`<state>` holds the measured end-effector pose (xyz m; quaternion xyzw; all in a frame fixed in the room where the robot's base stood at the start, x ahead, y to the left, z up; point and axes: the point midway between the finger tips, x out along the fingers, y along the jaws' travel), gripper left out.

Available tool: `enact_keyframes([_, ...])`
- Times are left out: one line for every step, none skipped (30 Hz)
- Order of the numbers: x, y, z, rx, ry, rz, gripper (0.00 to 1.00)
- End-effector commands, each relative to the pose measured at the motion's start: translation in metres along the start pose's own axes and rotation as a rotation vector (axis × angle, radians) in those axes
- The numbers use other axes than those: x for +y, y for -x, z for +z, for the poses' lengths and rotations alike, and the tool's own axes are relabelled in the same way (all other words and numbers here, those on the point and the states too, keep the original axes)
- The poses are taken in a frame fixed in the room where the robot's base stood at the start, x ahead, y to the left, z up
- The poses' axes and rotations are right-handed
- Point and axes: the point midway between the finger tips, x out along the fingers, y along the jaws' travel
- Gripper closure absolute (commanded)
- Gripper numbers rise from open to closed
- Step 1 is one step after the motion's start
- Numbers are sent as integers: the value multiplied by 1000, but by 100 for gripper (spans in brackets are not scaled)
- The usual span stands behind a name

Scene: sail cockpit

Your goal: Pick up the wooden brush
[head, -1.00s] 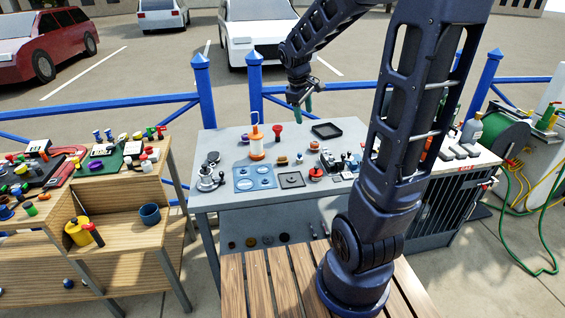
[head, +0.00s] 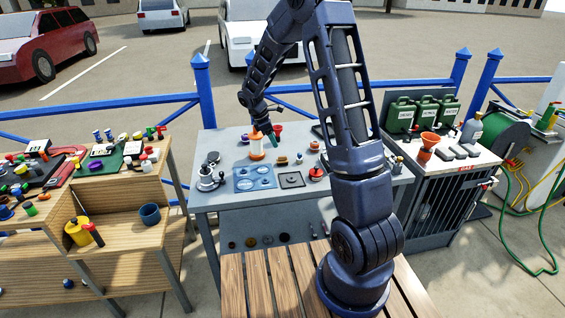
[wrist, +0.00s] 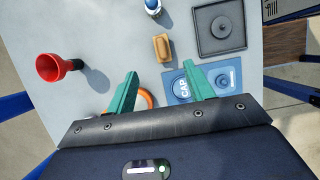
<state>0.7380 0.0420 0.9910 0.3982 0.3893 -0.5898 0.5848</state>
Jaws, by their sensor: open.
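The wooden brush, a small tan-brown block, lies on the grey bench top at upper centre in the wrist view (wrist: 162,47). In the head view it looks like the small brown piece (head: 282,161) right of the orange-and-white lantern. My gripper (wrist: 158,80) is open and empty. Its two green fingers point down over the bench, with the brush beyond their tips and apart from them. In the head view my gripper (head: 271,137) hangs at the back of the bench near the lantern, partly overlapping nearby things.
A red funnel-like piece (wrist: 55,67) stands to the left there. A blue panel (wrist: 205,80) and a grey square plate (wrist: 219,27) lie to the right. A blue-and-white piece (wrist: 153,6) is beyond the brush.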

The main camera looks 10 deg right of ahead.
Motion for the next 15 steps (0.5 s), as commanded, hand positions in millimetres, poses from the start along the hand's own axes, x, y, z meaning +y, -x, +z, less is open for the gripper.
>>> enact_keyframes([1,-3,-2,-2,9,-2,47])
enact_keyframes([2,-5,-3,-3,13,-2,47])
enact_keyframes([2,-8,-4,-4,16,-3,47])
enact_keyframes([2,-12,-4,-4,16,-4,47])
enact_keyframes([2,-15,-4,-4,17,-3,47])
enact_keyframes([2,-21,-3,-4,16,-3,47])
enact_keyframes([1,-25,-3,-5,16,-4,47])
enact_keyframes([1,-30,-3,-5,16,-5,47])
enact_keyframes([1,-36,-3,-5,17,-4,47])
enact_keyframes([1,-40,-3,-5,17,-4,47])
enact_keyframes([1,-44,-3,-5,16,-4,47])
enact_keyframes([1,-48,-3,-4,16,-3,47])
enact_keyframes([1,-51,-3,-3,16,-3,47])
enact_keyframes([1,-54,-3,-3,16,-2,47])
enact_keyframes([1,-56,-3,-3,15,-2,47])
